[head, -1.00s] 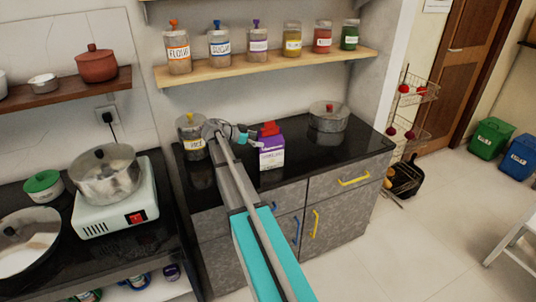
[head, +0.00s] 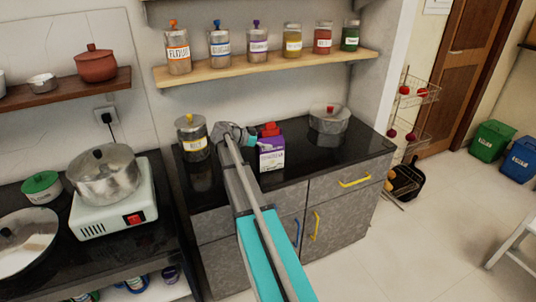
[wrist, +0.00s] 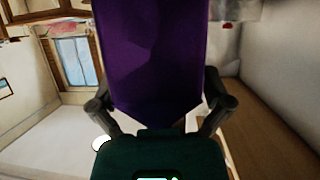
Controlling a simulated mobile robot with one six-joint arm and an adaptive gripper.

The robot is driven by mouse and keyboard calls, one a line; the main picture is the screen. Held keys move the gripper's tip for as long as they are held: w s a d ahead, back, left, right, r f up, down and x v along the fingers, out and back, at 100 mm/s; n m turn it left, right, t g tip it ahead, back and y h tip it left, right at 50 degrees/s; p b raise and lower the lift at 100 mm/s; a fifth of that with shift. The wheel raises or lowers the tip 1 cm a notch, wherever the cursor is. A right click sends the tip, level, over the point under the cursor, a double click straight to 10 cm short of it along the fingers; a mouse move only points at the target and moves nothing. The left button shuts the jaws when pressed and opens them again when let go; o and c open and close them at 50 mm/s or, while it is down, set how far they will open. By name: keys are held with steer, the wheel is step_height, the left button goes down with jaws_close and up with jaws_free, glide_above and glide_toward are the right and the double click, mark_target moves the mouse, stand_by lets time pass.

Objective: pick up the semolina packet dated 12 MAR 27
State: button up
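A purple packet with a white label (head: 271,158) stands on the black counter; the label seems to read semolina, but no date is legible. My gripper (head: 248,141) is at the packet's upper left side in the head view. In the wrist view the purple packet (wrist: 155,55) fills the space in front of the palm. My gripper's fingers (wrist: 160,100) are spread wide, one at each side edge of the packet. I cannot tell whether they press on it.
A yellow-knobbed jar (head: 192,139) stands left of the packet and a lidded pot (head: 329,118) right of it. Something red (head: 270,129) shows at the packet's top. A shelf of labelled jars (head: 265,67) hangs above. The counter's right front (head: 345,158) is clear.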

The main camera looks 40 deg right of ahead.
steer(key=c, duration=1)
steer(key=shift+r, duration=0.2)
steer(key=shift+r+p, duration=1)
steer(key=shift+p, duration=0.15)
steer(key=s+d+r+p, duration=0.6)
steer(key=s+r+p, duration=0.4)
steer(key=s, duration=0.2)
steer(key=shift+s+d+r+p, duration=0.15)
steer(key=shift+d+r+p, duration=0.15)
steer(key=shift+r+p, duration=0.05)
